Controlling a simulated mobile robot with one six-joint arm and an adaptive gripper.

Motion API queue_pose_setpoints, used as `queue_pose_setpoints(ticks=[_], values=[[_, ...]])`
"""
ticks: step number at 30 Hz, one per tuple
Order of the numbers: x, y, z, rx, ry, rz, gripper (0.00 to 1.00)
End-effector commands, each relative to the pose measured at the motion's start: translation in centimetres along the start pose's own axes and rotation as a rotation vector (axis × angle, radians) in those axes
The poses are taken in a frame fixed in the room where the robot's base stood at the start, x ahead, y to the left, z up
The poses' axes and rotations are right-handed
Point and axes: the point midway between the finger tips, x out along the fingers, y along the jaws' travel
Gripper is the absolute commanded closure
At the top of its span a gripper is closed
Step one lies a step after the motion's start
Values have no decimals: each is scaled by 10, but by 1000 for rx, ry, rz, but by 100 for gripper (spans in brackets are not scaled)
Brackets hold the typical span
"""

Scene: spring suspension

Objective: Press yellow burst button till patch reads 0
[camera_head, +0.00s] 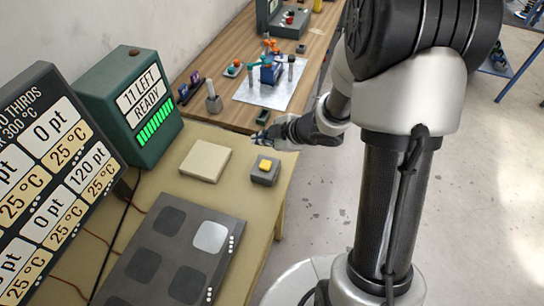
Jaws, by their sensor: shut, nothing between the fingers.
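The yellow button (265,164) sits on top of a small grey box (263,175) near the right edge of the tan table. My gripper (258,137) is shut and empty, above and slightly beyond the button, apart from it. A dark plate (232,225) holds several square patches; one patch (210,237) is pale and the others are dark grey. A black display board (30,170) at the left shows readings such as 0 pt, 120 pt and 25 °C, partly cut off. A green box (115,90) reads "11 LEFT READY" above a bright green bar.
A pale square block (205,160) lies left of the button box. Cables run across the tan table (165,183) at left. A wooden bench (222,112) behind holds a white sheet (283,92) with small coloured parts, markers and a grey holder (213,100).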

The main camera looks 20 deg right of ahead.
Motion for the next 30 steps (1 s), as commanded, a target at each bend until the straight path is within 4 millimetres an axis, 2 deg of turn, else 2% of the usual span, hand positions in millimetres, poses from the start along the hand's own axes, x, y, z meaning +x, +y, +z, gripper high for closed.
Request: queue_pose_setpoints(ticks=[11,30], values=[[5,-4,4,1,-3,1,100],[58,-42,43,2,-3,1,100]])
